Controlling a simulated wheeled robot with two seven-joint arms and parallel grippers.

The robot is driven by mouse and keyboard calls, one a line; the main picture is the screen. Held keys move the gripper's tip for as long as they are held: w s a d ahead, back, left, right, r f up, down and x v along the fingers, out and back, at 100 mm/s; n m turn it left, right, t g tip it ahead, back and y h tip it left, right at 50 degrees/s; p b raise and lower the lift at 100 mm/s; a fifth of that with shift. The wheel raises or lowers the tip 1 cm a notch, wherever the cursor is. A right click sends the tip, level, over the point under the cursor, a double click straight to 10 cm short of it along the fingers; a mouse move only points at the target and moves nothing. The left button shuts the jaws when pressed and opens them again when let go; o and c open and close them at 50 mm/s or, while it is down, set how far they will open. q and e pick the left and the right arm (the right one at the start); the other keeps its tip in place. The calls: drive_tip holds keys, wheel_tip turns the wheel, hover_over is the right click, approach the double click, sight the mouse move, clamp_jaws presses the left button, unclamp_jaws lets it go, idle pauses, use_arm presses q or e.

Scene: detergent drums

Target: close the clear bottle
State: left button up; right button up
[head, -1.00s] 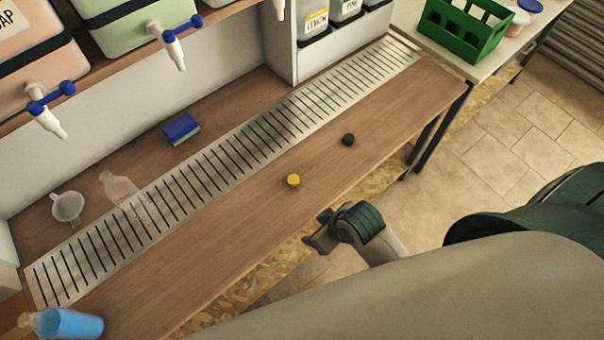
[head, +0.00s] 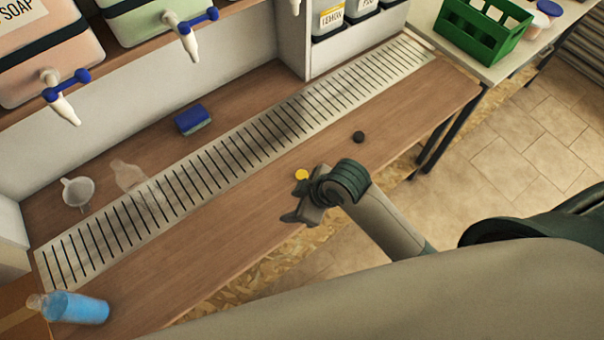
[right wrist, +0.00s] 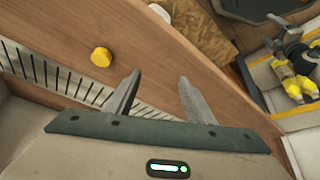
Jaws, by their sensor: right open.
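The clear bottle (head: 130,178) is faint and see-through and seems to stand upright at the left part of the slotted metal grate. My right gripper (head: 298,213) is over the counter's front part, just in front of the yellow cap. In the right wrist view its fingers (right wrist: 159,80) are spread and empty, and the yellow cap (right wrist: 101,56) shows beyond them to the left. My left gripper is not in view.
A funnel (head: 78,193) and a blue sponge (head: 193,119) are behind the grate (head: 245,145). Dispensers with taps (head: 188,38) overhang the back. A green crate (head: 484,32) is on the side table.

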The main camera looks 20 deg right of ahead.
drive_tip(key=w+a+r+n+g, duration=0.1)
drive_tip(key=w+a+r+n, duration=0.2)
drive_tip(key=w+r+n, duration=0.15)
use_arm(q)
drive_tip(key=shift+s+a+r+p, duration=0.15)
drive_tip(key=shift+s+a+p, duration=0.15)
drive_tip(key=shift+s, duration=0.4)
use_arm(e)
wheel_tip(320, 180, up, 9)
drive_tip(key=n+g+h, duration=0.3)
drive_tip(key=n+h, duration=0.1)
drive_tip(key=n, duration=0.8)
hover_over(303, 176)
drive_tip(key=shift+s+a+r, duration=0.1)
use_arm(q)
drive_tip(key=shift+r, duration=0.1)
use_arm(e)
wheel_tip(303, 176, down, 11)
drive_tip(key=p, duration=0.3)
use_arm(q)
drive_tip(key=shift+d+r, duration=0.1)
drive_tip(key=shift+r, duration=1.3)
use_arm(e)
drive_tip(key=shift+f, duration=0.6)
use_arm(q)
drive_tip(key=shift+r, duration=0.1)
use_arm(e)
drive_tip(key=shift+f, duration=0.1)
